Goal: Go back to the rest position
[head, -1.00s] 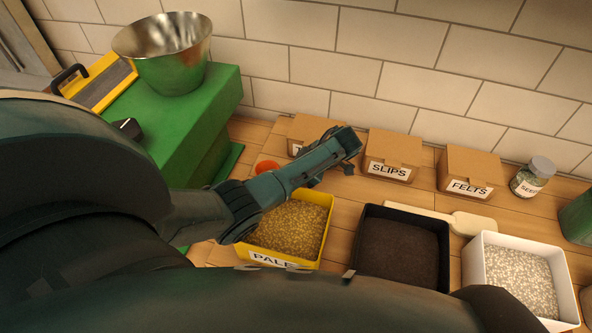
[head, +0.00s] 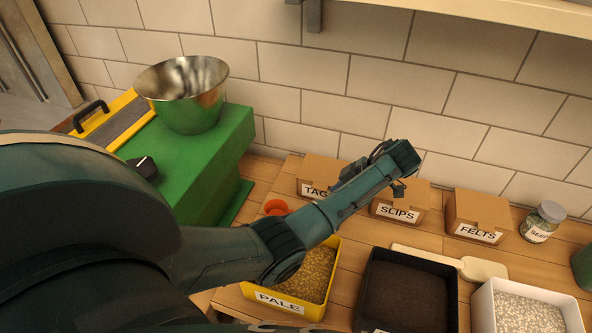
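My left arm comes in from the left and reaches over the worktable. My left gripper (head: 397,172) is at its far end, in front of the SLIPS box (head: 413,198) and above the table. Its fingers are small and turned partly away, so I cannot tell whether they are open or shut. I see nothing hanging from it. My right gripper is not in view.
A yellow PALE bin (head: 276,301), a black bin (head: 363,302) and a white bin (head: 481,306) stand in front. A wooden scoop (head: 482,269), TAGS box (head: 310,190), FELTS box (head: 477,215) and jar (head: 543,221) stand behind.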

